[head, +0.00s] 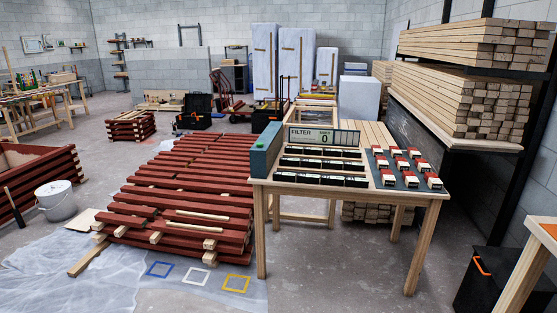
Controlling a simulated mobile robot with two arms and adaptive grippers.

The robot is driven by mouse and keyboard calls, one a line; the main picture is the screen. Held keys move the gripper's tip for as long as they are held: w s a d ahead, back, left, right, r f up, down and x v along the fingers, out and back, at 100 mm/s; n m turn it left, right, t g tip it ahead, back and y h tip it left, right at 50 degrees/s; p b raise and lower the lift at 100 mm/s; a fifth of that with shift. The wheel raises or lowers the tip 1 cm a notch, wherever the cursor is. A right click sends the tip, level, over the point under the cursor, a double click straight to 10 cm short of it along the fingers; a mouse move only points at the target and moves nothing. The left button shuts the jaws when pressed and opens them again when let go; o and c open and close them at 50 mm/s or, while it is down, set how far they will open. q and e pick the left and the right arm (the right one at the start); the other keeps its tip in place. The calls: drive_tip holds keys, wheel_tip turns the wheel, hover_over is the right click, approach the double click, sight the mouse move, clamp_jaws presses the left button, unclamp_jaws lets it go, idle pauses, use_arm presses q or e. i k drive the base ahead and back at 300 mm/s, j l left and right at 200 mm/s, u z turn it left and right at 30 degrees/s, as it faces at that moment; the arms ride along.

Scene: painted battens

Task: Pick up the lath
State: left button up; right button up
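A large stack of dark red painted battens (185,175) lies on the floor left of the middle. Two short, pale, unpainted laths lie near its front: an upper one (203,215) and a lower one (192,227). Another pale length of wood (88,260) sticks out at the stack's lower left, close to the floor. I cannot tell which of these is the named lath. Neither of my grippers shows in the head view.
A wooden table (350,188) with a "FILTER 0" display (323,137) and dark trays stands right of the stack. Blue (158,262), white (194,268) and yellow (236,275) square outlines lie on the sheeted floor in front. A white bucket (56,202) stands left.

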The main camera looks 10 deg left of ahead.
sight(168, 224)
drive_tip(key=i+j, duration=0.85)
drive_tip(key=i, duration=0.1)
